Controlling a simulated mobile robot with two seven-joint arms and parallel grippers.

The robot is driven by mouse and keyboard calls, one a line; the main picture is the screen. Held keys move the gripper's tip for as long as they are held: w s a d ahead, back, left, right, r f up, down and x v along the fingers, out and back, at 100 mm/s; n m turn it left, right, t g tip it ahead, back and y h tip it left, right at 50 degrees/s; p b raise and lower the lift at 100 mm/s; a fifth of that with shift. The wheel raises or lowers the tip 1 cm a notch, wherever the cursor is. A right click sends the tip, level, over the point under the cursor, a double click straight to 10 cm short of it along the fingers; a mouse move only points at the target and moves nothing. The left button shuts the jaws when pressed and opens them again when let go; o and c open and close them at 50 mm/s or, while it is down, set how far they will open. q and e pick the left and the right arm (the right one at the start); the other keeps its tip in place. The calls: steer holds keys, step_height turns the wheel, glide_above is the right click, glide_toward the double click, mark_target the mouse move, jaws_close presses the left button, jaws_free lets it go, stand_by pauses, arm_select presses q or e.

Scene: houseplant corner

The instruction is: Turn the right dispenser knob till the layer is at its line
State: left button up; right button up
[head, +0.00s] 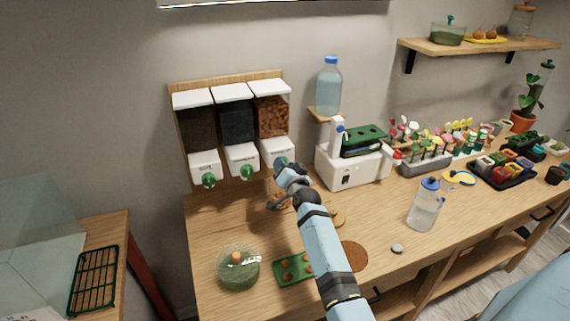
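Three dispensers hang on a wooden wall board. The right dispenser (272,117) has a white lid, a clear front with orange-brown chunks and a white lower part. Its line is too small to make out. My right gripper (279,172) is at the front of this dispenser's lower part and covers most of its knob. I cannot tell whether its fingers are open or shut, or touch the knob. The middle dispenser (236,123) and left dispenser (197,129) hold dark material and show green knobs. My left gripper is not in view.
A white machine (350,166) stands just right of the dispensers, below a water bottle (328,87). A glass bowl (238,268) and a green tray (290,269) are at the counter's front. A clear bottle (425,207) stands to the right. The counter below the left dispensers is clear.

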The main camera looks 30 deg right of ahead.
steer(key=shift+m, duration=1)
steer(key=m+p, duration=0.1)
steer(key=m, duration=0.2)
steer(key=shift+m, duration=0.3)
steer(key=m+p, duration=0.1)
steer(key=m, duration=0.3)
steer(key=shift+m, duration=0.4)
steer(key=o, duration=0.9)
